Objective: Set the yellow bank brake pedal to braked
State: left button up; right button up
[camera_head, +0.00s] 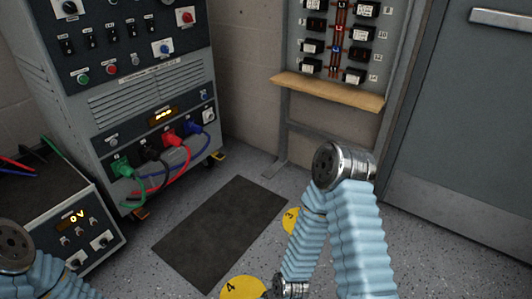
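The load bank is the tall grey cabinet (55,110) at the left, standing on casters. My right arm, in a light blue sleeve, bends at the lower middle, well right of both pedals. Part of my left arm shows at the lower left. Neither gripper shows in the head view.
Green, black, red and blue cables (165,175) hang from the cabinet front. A dark mat (220,235) lies on the floor before it. A smaller unit (75,235) reading 0V stands at left. A wall panel with a wooden shelf (330,91) and a grey door (465,130) are at right.

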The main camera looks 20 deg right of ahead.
aim_at(219, 156)
jog(key=z, duration=0.25)
jog(key=i+z, duration=0.2)
jog(key=i, duration=0.35)
jog(key=i+z, duration=0.25)
jog(key=i, duration=0.35)
jog(key=i+j+z, duration=0.2)
jog(key=i, duration=0.35)
jog(key=i+j+z, duration=0.2)
jog(key=i, duration=0.35)
